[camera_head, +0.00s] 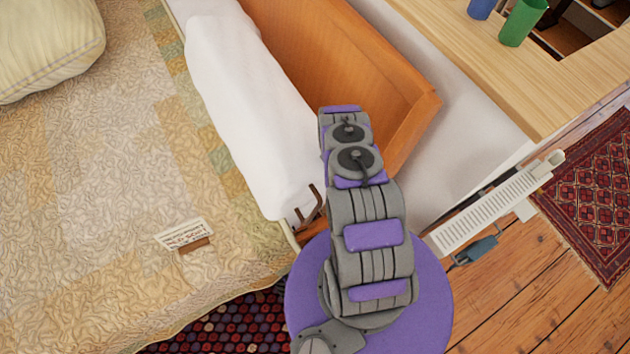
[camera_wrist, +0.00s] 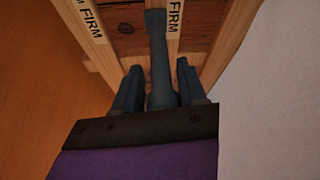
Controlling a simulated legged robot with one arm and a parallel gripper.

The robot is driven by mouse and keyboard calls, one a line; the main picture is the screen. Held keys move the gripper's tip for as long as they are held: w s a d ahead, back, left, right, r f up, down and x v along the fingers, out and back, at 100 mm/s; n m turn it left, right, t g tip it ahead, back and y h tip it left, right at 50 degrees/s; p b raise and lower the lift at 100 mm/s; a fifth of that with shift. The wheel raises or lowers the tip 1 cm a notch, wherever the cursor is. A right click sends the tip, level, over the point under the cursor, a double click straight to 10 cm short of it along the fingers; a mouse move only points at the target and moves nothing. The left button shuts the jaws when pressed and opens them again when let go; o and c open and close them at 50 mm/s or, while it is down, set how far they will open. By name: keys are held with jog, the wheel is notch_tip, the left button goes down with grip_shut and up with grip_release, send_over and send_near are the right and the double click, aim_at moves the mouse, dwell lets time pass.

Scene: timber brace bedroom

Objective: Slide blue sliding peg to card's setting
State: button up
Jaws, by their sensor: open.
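In the wrist view, a long dark blue-grey peg (camera_wrist: 157,45) runs up the middle against a wooden frame with slots. My gripper (camera_wrist: 158,68) is open, with one finger on each side of the peg; I cannot tell whether either finger touches it. Strips marked FIRM (camera_wrist: 90,20) lie left of the peg and at its upper right (camera_wrist: 175,14). In the head view, a small white card (camera_head: 182,232) in a brown holder lies on the bed; its handwriting is too small to read surely. There, my arm hides the gripper and the peg.
The quilted bed (camera_head: 90,190) fills the left. A white bolster (camera_head: 245,100) lies beside an orange wooden panel (camera_head: 330,45). A wooden desk (camera_head: 480,60) with a green cup (camera_head: 523,22) stands upper right. A white radiator (camera_head: 490,212) is right of my arm.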

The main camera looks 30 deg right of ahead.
jog(key=shift+o, duration=1.2)
jog(key=shift+s, duration=0.1)
jog(key=p+v, duration=0.5)
jog(key=v, duration=1.2)
jog(key=shift+r, duration=0.1)
